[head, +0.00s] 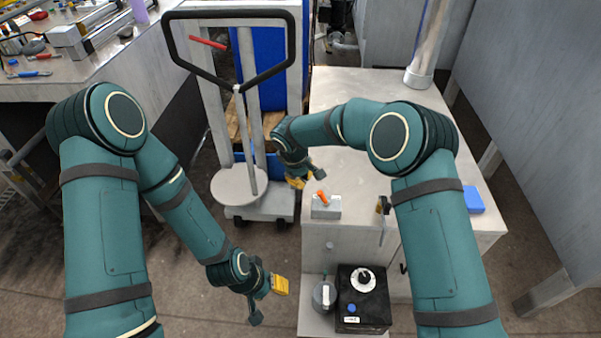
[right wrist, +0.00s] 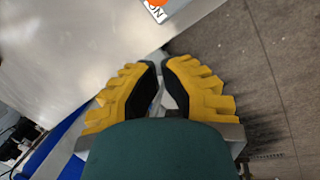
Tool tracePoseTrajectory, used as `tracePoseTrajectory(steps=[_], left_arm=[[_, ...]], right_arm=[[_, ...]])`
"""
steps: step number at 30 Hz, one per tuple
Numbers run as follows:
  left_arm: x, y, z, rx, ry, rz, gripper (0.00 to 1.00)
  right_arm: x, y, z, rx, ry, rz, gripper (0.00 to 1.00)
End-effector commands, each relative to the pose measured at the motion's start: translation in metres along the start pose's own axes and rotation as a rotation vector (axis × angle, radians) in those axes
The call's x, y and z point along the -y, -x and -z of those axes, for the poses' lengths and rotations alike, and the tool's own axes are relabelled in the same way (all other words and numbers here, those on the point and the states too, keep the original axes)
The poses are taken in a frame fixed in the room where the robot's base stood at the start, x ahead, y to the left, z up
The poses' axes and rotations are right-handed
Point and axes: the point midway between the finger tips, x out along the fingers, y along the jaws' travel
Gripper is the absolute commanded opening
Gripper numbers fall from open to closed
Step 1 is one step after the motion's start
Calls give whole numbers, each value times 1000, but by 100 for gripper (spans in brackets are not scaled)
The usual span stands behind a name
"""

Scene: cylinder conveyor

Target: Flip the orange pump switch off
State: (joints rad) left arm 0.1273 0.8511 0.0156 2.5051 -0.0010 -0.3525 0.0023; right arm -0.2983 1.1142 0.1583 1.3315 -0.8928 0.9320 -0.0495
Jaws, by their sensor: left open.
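The orange switch lever (head: 322,198) stands tilted on a small grey switch box (head: 327,211) at the front left edge of the worktop. In the right wrist view, part of the orange piece (right wrist: 157,3) shows at the top edge beside a white label reading "ON" (right wrist: 154,13). My right gripper (head: 308,178) is just above and left of the box in the head view, apart from the lever. My left gripper (head: 270,302) is open and empty, low over the floor left of the bench.
The pale worktop (head: 345,95) is mostly clear behind the switch. A blue block (head: 473,199) lies at its right. A black box (head: 363,300) sits on a lower shelf. A trolley with a black handle (head: 228,14) stands at the back left.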

Motion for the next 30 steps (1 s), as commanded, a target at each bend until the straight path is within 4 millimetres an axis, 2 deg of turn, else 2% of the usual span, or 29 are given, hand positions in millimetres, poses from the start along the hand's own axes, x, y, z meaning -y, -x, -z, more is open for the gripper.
tracePoseTrajectory(steps=[1,6,16,30], left_arm=[[1,-3,0,-1,0,0,47],[3,-8,1,-4,0,0,47],[4,-10,1,-5,-1,0,47],[4,-10,1,-5,-1,0,47]], right_arm=[[1,-11,0,1,0,2,0],[1,-41,0,1,0,2,0],[0,-25,-32,-2,-1,-1,0],[0,-23,-38,-1,0,0,0]])
